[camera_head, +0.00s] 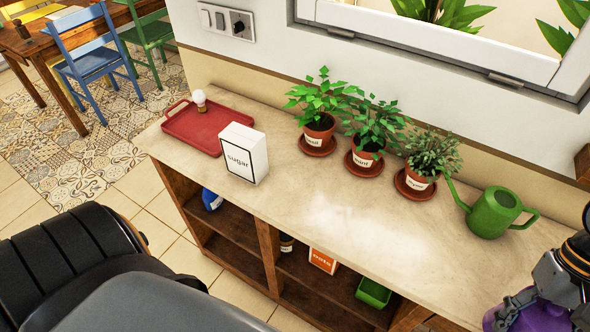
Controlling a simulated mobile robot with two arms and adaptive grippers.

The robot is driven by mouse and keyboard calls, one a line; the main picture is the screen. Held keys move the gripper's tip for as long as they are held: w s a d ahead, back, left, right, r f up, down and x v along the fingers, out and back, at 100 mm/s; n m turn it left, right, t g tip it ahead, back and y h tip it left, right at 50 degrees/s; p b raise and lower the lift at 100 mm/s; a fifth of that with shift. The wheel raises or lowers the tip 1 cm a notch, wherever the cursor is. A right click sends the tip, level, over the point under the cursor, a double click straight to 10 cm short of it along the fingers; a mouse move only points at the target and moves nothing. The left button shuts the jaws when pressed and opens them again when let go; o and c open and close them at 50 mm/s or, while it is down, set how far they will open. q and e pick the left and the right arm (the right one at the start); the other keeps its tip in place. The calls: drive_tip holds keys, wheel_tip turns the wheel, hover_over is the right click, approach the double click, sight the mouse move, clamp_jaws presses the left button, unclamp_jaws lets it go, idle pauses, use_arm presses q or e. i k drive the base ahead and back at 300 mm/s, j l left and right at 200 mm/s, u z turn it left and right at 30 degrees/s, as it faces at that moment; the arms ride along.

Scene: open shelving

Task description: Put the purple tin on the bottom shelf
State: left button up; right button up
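A purple object, which looks like the purple tin (537,318), shows at the bottom right corner, cut off by the picture's lower edge. My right gripper (528,302) is right over it, with dark finger parts overlapping the purple surface. Whether the fingers are closed on it, and whether it rests on anything, I cannot tell. The shelf unit (270,255) has open compartments below a pale countertop (350,220). Its bottom shelf is mostly hidden by the angle and by my own body. My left gripper is not in view.
On the countertop stand a red tray (195,128), a sugar box (243,153), three potted herbs (365,160) and a green watering can (492,212). In the compartments are a blue item (211,199), a dark jar (287,243), an orange box (323,260) and a green container (373,292).

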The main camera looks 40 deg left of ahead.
sight(312, 297)
drive_tip(key=k+j, duration=0.1)
drive_tip(key=j, duration=0.35)
drive_tip(key=k+j, duration=0.1)
drive_tip(key=j, duration=0.4)
drive_tip(key=k+j, duration=0.1)
drive_tip(key=j, duration=0.35)
drive_tip(key=k+j, duration=0.1)
drive_tip(key=j, duration=0.35)
drive_tip(key=k+j, duration=0.1)
drive_tip(key=j, duration=0.35)
drive_tip(key=k+j, duration=0.1)
drive_tip(key=j, duration=0.4)
